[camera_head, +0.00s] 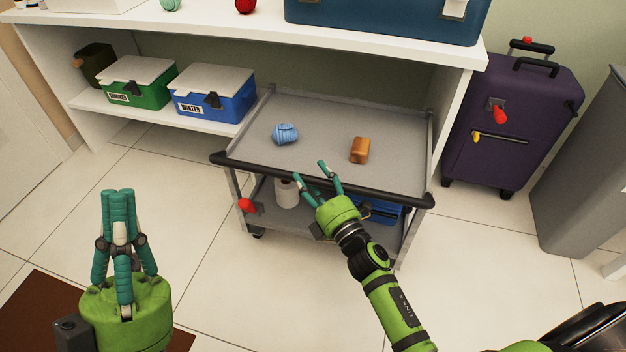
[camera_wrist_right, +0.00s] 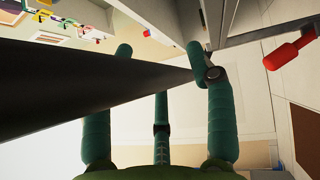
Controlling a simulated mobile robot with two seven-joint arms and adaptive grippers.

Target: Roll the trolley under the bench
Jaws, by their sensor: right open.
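The grey trolley (camera_head: 310,118) stands with its back part under the white bench (camera_head: 395,45) and its front out over the floor. Its black handle bar (camera_head: 395,195) runs across the near edge. My right gripper (camera_head: 310,172) is open at the middle of this bar. In the right wrist view the dark bar (camera_wrist_right: 70,90) crosses among the spread fingers; I cannot tell whether they touch it. My left gripper (camera_head: 118,195) is shut and empty over the floor, left of the trolley. A blue yarn ball (camera_head: 285,133) and a brown block (camera_head: 360,150) lie on the top shelf.
A white roll (camera_head: 286,192) and a blue box (camera_head: 385,211) are on the trolley's lower shelf. Green (camera_head: 140,85) and blue (camera_head: 215,95) lidded boxes fill the bench shelf to the left. A purple suitcase (camera_head: 515,125) stands right of the bench.

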